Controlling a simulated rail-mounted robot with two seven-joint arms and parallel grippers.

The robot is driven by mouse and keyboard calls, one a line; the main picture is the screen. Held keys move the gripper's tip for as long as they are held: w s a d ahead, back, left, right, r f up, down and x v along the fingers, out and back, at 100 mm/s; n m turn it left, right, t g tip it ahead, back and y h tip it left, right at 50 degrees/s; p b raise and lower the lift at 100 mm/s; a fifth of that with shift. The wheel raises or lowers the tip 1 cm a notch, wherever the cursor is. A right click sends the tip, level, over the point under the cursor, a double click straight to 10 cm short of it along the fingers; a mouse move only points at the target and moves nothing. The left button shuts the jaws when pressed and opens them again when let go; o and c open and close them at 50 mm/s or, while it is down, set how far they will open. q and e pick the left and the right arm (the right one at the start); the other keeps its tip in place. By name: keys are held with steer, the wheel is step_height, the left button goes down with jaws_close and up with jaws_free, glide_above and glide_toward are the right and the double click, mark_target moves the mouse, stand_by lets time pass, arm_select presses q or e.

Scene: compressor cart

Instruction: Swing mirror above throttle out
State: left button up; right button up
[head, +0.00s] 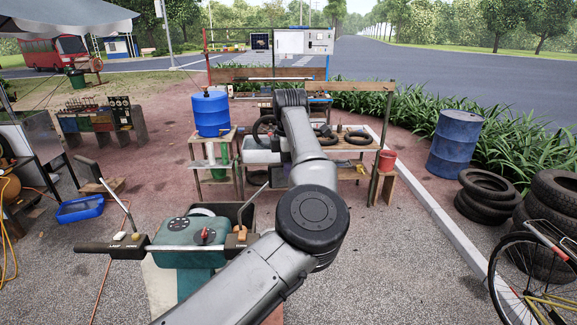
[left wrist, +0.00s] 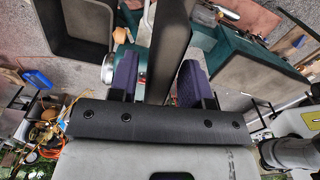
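The teal cart body (head: 190,240) stands at the lower left of the head view, with dials on top and a handlebar (head: 112,246) across it. One thin mirror stalk (head: 120,208) rises at its left; a second stalk (head: 253,197) rises at its right, its upper end hidden by my left arm. In the left wrist view my left gripper (left wrist: 157,68) is open, with purple fingers on either side of a dark flat piece (left wrist: 168,45), likely the mirror. Narrow gaps show beside it; I cannot tell whether either finger touches. The throttle grip is hidden behind my arm in the head view. My right gripper is out of view.
A dark box (head: 238,213) sits behind the cart body. A workbench (head: 365,146) with tyres and a blue drum (head: 211,112) stand beyond. Stacked tyres (head: 487,190) and a bicycle (head: 535,270) are at the right. The paved ground right of my arm is clear.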

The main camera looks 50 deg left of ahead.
arm_select(q)
steer(key=shift+o, duration=0.3)
steer(key=shift+r, duration=0.15)
steer(key=shift+r, duration=0.3)
step_height(320, 180, up, 13)
stand_by(0.8)
